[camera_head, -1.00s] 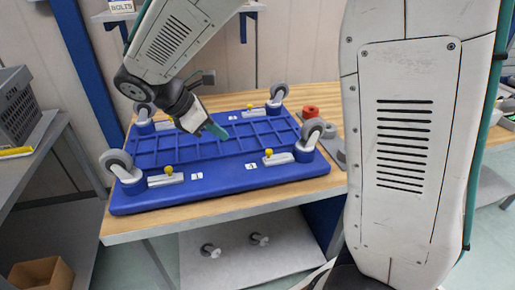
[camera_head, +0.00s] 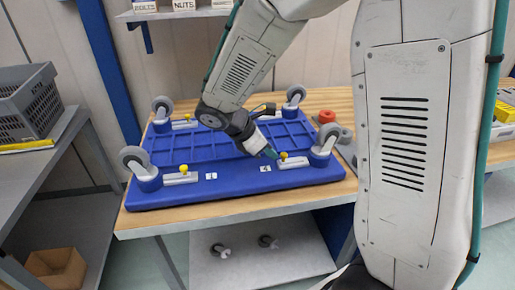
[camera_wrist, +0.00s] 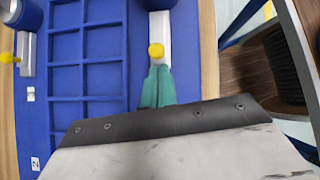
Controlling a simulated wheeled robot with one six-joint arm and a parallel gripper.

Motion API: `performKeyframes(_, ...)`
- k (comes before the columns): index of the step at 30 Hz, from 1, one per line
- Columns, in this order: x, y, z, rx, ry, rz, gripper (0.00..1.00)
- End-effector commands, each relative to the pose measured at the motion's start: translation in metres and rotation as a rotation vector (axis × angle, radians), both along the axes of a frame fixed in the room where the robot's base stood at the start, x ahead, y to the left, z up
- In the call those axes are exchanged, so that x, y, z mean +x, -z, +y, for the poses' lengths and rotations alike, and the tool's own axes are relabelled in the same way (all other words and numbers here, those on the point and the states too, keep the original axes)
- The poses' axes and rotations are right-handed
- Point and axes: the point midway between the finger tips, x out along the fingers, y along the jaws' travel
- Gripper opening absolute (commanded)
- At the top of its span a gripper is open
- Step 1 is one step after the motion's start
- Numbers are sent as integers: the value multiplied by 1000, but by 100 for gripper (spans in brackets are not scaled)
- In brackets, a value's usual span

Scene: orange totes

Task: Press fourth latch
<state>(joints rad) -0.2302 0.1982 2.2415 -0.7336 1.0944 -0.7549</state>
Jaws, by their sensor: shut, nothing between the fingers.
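A blue dolly (camera_head: 160,196) lies wheels up on a wooden table, with silver latches bearing yellow knobs near its casters. The front right latch (camera_head: 293,163) has its yellow knob (camera_head: 283,156) just right of my gripper (camera_head: 271,153). My gripper is shut and empty, its teal fingers pointing down. In the wrist view, the fingers (camera_wrist: 157,84) end just below the same knob (camera_wrist: 156,50); I cannot tell if they touch. Another knob (camera_wrist: 8,57) shows at the left. The front left latch (camera_head: 181,178) stands clear. My arm partly hides the rear latches.
Casters rise at the corners, including the front right one (camera_head: 323,137) close to my gripper. A red round part (camera_head: 326,116) lies to the right of the dolly. A grey crate (camera_head: 30,100) stands on the left table. Small white labels (camera_head: 211,176) mark the dolly.

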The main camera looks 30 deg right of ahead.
Motion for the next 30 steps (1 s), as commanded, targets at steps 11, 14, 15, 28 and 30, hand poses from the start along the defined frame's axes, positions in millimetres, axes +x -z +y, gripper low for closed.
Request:
performKeyframes(11, -1, 1, -8, -1, 1, 1, 0)
performKeyframes(14, -1, 1, -9, -1, 1, 1, 0)
performKeyframes(15, -2, 1, -11, -1, 1, 1, 0)
performKeyframes(28, -7, 2, -30, -1, 1, 1, 0)
performKeyframes(30, -7, 2, -29, -1, 1, 2, 0)
